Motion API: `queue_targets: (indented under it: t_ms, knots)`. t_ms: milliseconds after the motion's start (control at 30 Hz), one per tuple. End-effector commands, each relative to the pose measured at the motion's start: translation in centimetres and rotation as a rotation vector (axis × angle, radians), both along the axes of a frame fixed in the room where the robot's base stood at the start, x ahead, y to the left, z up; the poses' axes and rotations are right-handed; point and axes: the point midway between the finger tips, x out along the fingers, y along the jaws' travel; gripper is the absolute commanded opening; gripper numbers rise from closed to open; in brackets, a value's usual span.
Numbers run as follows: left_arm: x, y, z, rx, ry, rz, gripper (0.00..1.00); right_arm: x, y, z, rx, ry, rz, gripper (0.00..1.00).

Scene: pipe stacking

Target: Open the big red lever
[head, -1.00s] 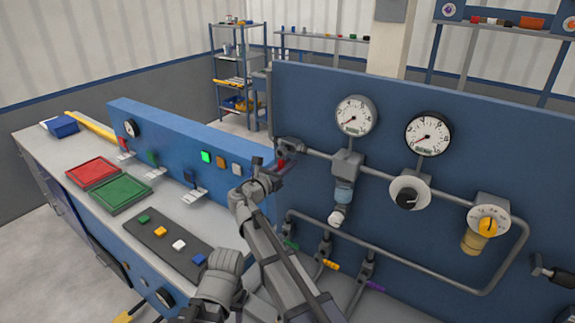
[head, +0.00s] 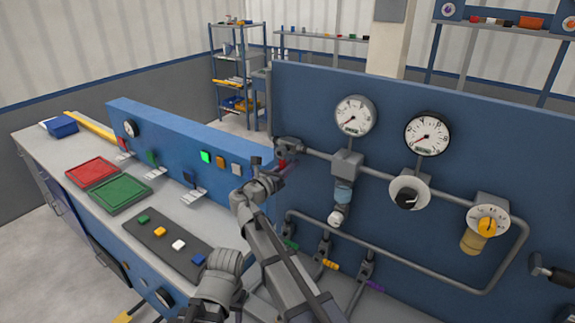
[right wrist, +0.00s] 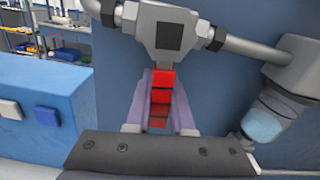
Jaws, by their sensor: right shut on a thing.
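The big red lever (right wrist: 161,82) hangs below a grey valve body (right wrist: 170,35) on the pipe at the left end of the blue panel. In the head view only a small red part of the lever (head: 282,163) shows beside my right gripper (head: 287,168). In the right wrist view, the purple-grey fingers of my right gripper (right wrist: 161,95) stand on both sides of the lever and are shut on it. The lever points down toward the palm in that view. I cannot make out my left gripper in the head view.
A clear blue cup (right wrist: 267,128) hangs right of the lever. A bench with red (head: 93,172) and green trays (head: 121,194) stands left.

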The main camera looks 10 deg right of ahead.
Motion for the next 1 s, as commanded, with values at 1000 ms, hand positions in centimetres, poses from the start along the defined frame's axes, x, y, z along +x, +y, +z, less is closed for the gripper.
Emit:
queue_targets:
  t_ms: [1000]
  knots:
    - [0.0, 0.0, 1.0, 0.000, 0.000, 0.000, 0.50, -1.9, -1.8, 1.0, -0.349, 0.351, 0.002, 0.00]
